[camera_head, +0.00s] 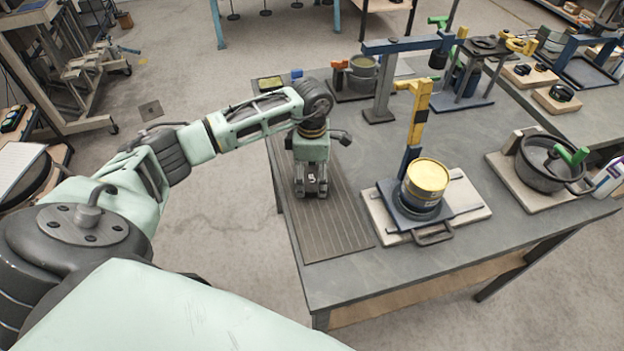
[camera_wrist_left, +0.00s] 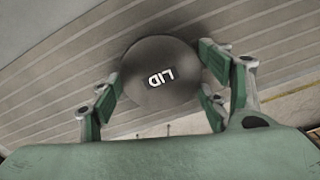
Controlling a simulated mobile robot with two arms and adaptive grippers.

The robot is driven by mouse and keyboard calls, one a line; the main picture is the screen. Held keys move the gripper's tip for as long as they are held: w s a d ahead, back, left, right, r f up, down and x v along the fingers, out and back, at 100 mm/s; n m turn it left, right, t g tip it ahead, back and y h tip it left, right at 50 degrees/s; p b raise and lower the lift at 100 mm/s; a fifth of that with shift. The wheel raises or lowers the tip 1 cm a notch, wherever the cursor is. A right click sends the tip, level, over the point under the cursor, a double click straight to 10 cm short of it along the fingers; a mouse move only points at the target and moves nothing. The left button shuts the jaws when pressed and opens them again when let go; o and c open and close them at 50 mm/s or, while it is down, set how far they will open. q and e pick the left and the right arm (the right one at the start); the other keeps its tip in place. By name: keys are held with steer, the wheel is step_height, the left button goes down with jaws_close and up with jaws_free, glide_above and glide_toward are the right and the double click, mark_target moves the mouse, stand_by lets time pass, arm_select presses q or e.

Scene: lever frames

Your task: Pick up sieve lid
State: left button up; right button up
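The sieve lid (camera_wrist_left: 160,72) is a round dark grey piece with a white "LID" label, upside down in the left wrist view. It lies over the ribbed mat at the near left of the table. My left gripper (camera_head: 311,192) points down over this mat. In the left wrist view the fingers of my left gripper (camera_wrist_left: 162,92) stand spread on both sides of the lid. They are close to its edge; whether they touch it I cannot tell. In the head view the gripper mostly hides the lid. My right gripper is not in view.
The ribbed mat (camera_head: 328,232) lies along the table's left edge. To its right stands a yellow-topped can (camera_head: 427,176) on a board with a blue-yellow post. Farther right is a dark pot (camera_head: 540,172) with a green handle. Several fixtures stand behind.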

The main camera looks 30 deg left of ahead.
arm_select(q)
steer(key=c, duration=0.6)
steer(key=shift+c, duration=0.2)
